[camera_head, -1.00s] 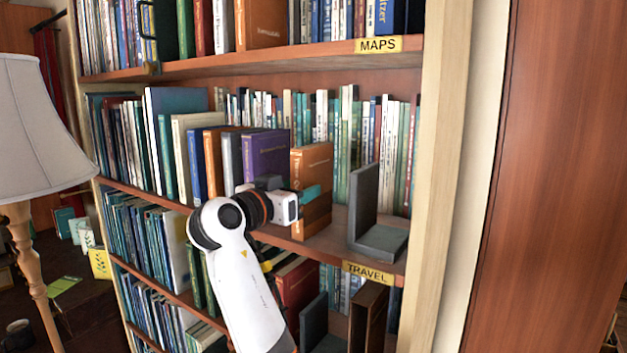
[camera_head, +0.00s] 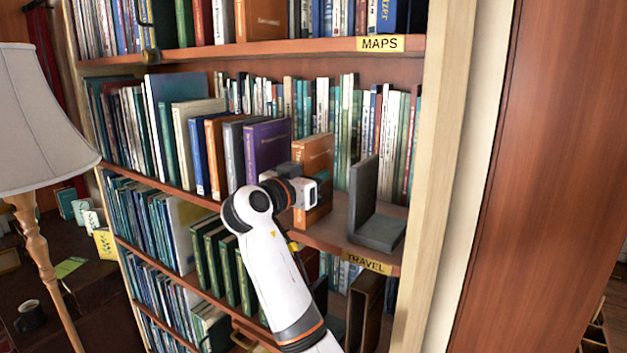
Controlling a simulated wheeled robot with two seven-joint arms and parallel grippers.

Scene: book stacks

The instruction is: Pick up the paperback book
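An orange book (camera_head: 314,152), probably the paperback, stands upright at the right end of the front row on the middle shelf. A purple book (camera_head: 267,146) stands just left of it. My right gripper (camera_head: 312,190) is in front of the orange book's lower part and covers some of it. The fingers are hard to make out, so I cannot tell whether they are open or shut, or whether they touch the book. My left gripper is not in view.
A grey bookend (camera_head: 364,190) stands right of the orange book, with bare shelf between. The TRAVEL label (camera_head: 366,262) is on the shelf edge below. A wooden upright (camera_head: 447,150) bounds the bookcase at right. A lamp (camera_head: 38,130) stands at left.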

